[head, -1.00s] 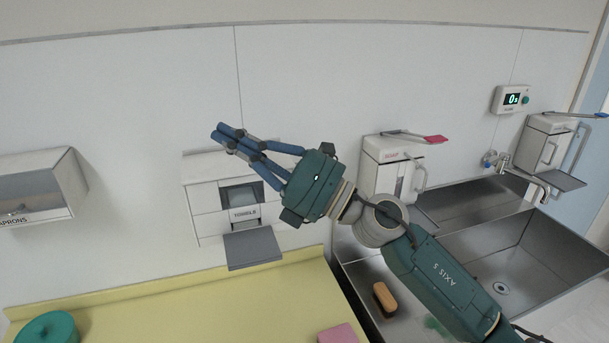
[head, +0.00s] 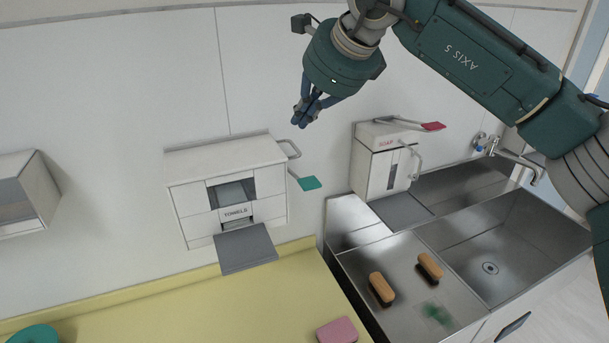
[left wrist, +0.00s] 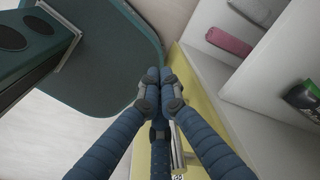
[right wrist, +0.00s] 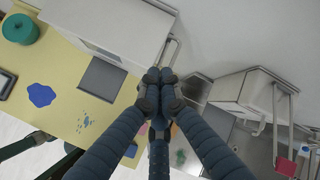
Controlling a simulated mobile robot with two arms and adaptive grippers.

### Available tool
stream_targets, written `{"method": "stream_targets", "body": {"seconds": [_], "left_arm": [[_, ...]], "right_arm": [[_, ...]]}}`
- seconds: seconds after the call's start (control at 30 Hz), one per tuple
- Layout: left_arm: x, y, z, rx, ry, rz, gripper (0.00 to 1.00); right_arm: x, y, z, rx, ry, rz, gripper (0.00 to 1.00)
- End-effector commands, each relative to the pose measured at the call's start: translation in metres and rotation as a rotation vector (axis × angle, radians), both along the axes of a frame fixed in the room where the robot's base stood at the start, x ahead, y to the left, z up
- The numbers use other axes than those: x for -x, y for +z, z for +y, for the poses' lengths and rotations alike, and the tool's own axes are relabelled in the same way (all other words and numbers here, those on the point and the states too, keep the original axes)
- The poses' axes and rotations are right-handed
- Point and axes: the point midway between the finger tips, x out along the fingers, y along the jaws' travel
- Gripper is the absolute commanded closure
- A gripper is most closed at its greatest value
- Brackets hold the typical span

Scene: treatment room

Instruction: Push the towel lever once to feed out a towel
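The white towel dispenser (head: 185,203), labelled TOWELS, hangs on the wall with a grey tray (head: 246,249) below its slot. The tray looks bare. The towel lever (head: 307,183) sticks out at its right side and ends in a teal paddle. My right gripper (head: 304,116) points down with its blue fingers together, above the lever and apart from it in the picture. In the right wrist view the dispenser (right wrist: 115,28) is at upper left; the paddle is hidden behind the fingers. My left gripper (left wrist: 155,85) shows only in the left wrist view, fingers together and empty.
The soap dispenser (head: 376,172) with its red-ended lever hangs to the right, above the steel sink (head: 520,235). Two brushes lie on the drainer. A pink sponge (head: 337,330) lies on the yellow counter (head: 200,310). The aprons box (head: 22,195) is at left.

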Motion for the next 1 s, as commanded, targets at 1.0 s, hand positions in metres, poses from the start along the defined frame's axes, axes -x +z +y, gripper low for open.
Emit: {"method": "stream_targets", "body": {"seconds": [1.0], "left_arm": [[0.0, -0.075, -0.001, 0.001, -0.001, 0.0, 1.0]], "right_arm": [[0.011, -0.088, -0.003, -0.004, 0.002, 0.001, 1.0]]}}
